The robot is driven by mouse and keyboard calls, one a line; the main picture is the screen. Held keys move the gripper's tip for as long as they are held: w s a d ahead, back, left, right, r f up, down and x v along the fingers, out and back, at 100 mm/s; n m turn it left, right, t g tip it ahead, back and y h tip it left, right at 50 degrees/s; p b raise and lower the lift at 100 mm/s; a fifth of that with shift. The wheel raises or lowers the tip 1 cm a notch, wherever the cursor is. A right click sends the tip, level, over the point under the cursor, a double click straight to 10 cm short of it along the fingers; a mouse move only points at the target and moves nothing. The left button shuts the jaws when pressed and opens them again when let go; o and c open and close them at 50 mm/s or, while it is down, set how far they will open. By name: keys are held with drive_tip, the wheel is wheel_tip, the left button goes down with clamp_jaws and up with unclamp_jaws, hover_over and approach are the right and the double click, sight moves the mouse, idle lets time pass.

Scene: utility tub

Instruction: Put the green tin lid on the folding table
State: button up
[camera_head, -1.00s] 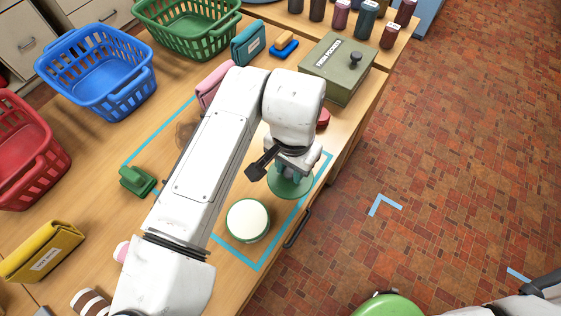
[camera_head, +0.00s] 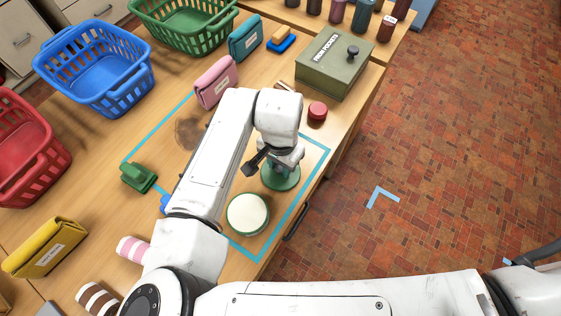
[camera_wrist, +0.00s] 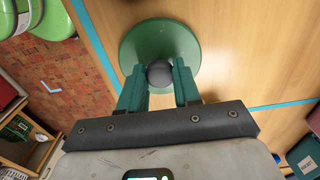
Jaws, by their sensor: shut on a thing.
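The green tin lid (camera_wrist: 160,52) is a round green disc with a dark ball knob in the wrist view. My gripper (camera_wrist: 159,80) has its green fingers shut on that knob. In the head view the lid (camera_head: 281,179) shows below my gripper (camera_head: 282,162), over the taped area of the wooden worktop. I cannot tell whether it touches the wood. A round green-rimmed tin with a pale top (camera_head: 248,214) stands just to the lower left of it. I cannot pick out a folding table in these views.
Blue tape (camera_head: 291,217) outlines an area of the worktop. A green box (camera_head: 334,72), a small red round thing (camera_head: 317,110) and a pink pouch (camera_head: 217,82) stand beyond my gripper. Baskets, including a blue one (camera_head: 97,78), line the left. Open brick floor (camera_head: 450,150) lies right.

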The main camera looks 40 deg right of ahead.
drive_tip(key=shift+f, duration=0.2)
drive_tip(key=o, duration=1)
drive_tip(key=shift+o, duration=0.2)
drive_tip(key=shift+r, duration=0.1)
wheel_tip(320, 180, up, 12)
drive_tip(key=b, duration=0.1)
drive_tip(key=shift+r, duration=0.15)
